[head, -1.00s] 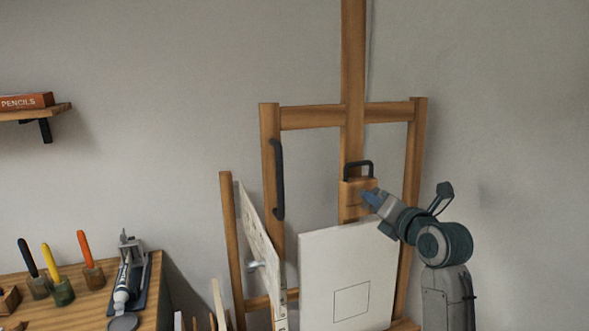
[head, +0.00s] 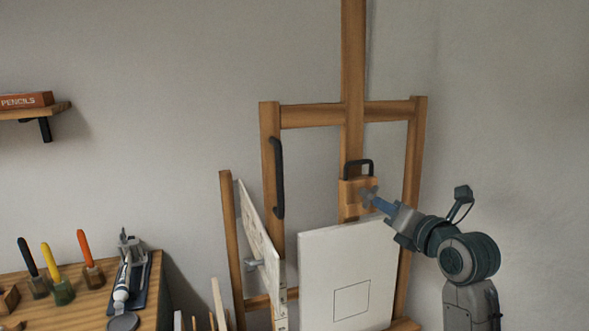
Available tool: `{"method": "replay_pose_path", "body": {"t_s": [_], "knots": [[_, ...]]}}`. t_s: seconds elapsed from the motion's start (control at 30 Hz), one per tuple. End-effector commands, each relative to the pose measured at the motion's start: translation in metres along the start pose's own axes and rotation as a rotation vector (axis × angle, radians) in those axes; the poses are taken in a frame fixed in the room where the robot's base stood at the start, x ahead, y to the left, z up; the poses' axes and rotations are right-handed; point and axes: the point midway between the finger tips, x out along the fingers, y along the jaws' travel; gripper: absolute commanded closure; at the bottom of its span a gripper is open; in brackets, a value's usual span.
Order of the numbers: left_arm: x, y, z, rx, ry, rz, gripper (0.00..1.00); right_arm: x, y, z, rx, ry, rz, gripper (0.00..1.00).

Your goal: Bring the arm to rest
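My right gripper (head: 371,197) is in front of the easel, at the wooden block with a black handle (head: 356,190) on the easel's mast. Its fingertips overlap the block's right side in the picture; I cannot tell whether they touch it. The fingers are small and blurred, so whether they are open or shut is unclear. My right arm comes in from the lower right. My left gripper is out of view.
The wooden easel (head: 270,180) bears a white canvas (head: 330,260) with a drawn square. A panel with a grey knob (head: 255,264) leans left of it. A desk (head: 75,312) at lower left holds tools and a tube. Bare wall lies to the right.

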Motion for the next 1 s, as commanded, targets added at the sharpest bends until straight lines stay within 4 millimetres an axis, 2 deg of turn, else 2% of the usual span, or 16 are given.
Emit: {"method": "replay_pose_path", "body": {"t_s": [0.2,0.47,0.57,0.67,0.77,0.9,0.97,1.0], "knots": [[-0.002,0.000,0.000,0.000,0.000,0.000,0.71,-0.013,0.000,0.000,-0.001,0.000,-0.001,0.71],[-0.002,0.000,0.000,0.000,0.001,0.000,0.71,-0.013,0.000,0.000,0.001,0.001,-0.001,0.71],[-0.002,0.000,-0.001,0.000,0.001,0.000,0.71,-0.008,-0.009,-0.007,0.039,0.012,-0.015,0.71],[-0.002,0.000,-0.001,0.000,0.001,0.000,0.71,0.009,-0.037,-0.031,0.166,0.042,-0.064,0.71],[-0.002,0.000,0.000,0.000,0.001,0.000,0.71,0.031,-0.084,-0.074,0.370,0.077,-0.150,0.71],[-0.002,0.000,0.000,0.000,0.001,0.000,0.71,0.051,-0.157,-0.151,0.678,0.104,-0.302,0.71],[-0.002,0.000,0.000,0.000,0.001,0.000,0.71,0.053,-0.187,-0.187,0.801,0.105,-0.369,0.71],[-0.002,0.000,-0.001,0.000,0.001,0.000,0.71,0.052,-0.206,-0.211,0.877,0.103,-0.414,0.71]]}}
